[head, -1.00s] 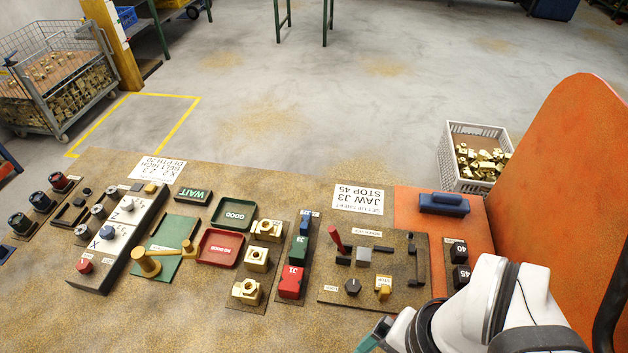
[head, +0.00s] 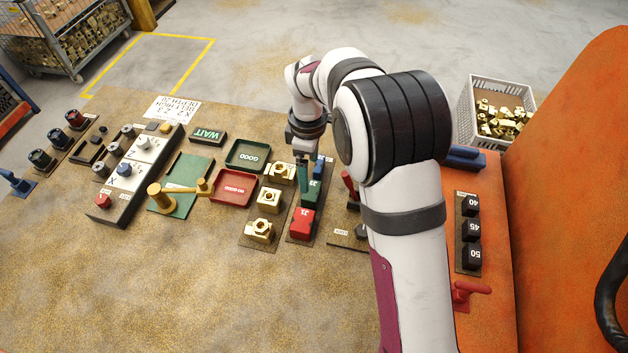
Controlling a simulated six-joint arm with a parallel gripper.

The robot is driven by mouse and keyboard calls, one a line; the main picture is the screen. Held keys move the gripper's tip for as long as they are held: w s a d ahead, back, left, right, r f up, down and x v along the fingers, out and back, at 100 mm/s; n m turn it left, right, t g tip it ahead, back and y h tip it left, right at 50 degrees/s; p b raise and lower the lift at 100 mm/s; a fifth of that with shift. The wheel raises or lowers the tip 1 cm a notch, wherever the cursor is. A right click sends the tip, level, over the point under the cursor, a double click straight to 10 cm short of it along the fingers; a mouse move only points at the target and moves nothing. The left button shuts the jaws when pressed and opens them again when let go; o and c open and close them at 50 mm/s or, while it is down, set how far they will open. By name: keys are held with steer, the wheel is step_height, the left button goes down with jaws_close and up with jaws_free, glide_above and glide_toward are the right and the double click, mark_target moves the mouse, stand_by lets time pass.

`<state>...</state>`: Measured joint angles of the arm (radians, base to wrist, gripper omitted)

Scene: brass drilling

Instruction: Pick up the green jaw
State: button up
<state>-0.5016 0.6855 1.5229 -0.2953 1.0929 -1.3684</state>
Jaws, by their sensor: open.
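The green jaw (head: 308,194) sits in the jaw rack (head: 297,240) between the red jaw (head: 302,222) and the blue jaw (head: 317,169). My gripper (head: 304,178) points down at the green jaw, its teal fingers overlapping the jaw's far end in the head view. It is open. I cannot tell whether the fingers are around the jaw or just above it. My arm hides part of the bench to the right of the rack.
Brass parts (head: 268,200) stand left of the rack, near the red NO GOOD tray (head: 234,187) and green GOOD tray (head: 248,155). A red-handled fixture (head: 349,185) is close on the right, partly hidden. Black stops (head: 471,229) lie farther right.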

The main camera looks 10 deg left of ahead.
mark_target(311, 190)
steer(key=f, duration=0.8)
steer(key=shift+d, duration=0.2)
steer(key=shift+r, duration=0.1)
jaws_close()
steer(key=shift+r, duration=0.15)
